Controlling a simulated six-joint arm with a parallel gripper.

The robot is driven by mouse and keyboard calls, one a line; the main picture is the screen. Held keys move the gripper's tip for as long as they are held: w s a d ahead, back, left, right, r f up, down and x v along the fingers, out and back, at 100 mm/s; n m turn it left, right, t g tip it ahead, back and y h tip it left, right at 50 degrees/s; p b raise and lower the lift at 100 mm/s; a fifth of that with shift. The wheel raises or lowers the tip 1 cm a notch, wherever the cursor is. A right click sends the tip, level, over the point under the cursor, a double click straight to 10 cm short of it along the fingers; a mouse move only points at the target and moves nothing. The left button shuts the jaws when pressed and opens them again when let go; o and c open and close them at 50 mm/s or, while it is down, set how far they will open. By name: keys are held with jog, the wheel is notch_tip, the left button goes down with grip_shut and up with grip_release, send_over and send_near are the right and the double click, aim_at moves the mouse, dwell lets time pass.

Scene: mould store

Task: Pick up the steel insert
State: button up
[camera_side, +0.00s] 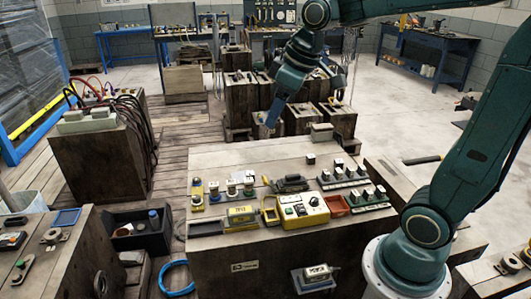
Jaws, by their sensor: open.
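My gripper (273,117) hangs from the dark green wrist above the far edge of the wooden work block (225,162). It is open and nothing shows in it. Small pale-topped dark pieces stand on the block: a lone one (310,160) near the far edge and a row on a rack (345,178) at the right. Short round metallic pieces (232,188) stand at the left. I cannot tell which of these is the steel insert. My gripper is apart from all of them, higher and farther back.
A yellow control box (302,209), an orange-red tray (335,205) and a yellow-and-dark case (240,215) crowd the block's front. Tall wooden blocks (240,100) stand behind. A hose-covered block (95,150) stands left. The block's far left top is clear.

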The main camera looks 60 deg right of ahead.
jog(key=w+d+f+n, duration=0.1)
jog(key=w+d+f, duration=0.1)
jog(key=w+d, duration=0.15)
jog(key=w+d+f+n, duration=0.1)
jog(key=w+d+f, duration=0.1)
jog(key=w, duration=0.3)
jog(key=n+g+y, duration=0.1)
jog(key=n+y, duration=0.2)
jog(key=n, duration=0.1)
send_over(250, 173)
jog(key=s+d, duration=0.4)
notch_tip(250, 173, down, 22)
jog(key=shift+x, duration=4.4)
jog(key=shift+w+f, duration=0.1)
jog(key=shift+w, duration=0.1)
jog(key=shift+x, duration=2.45)
jog(key=shift+s, duration=0.1)
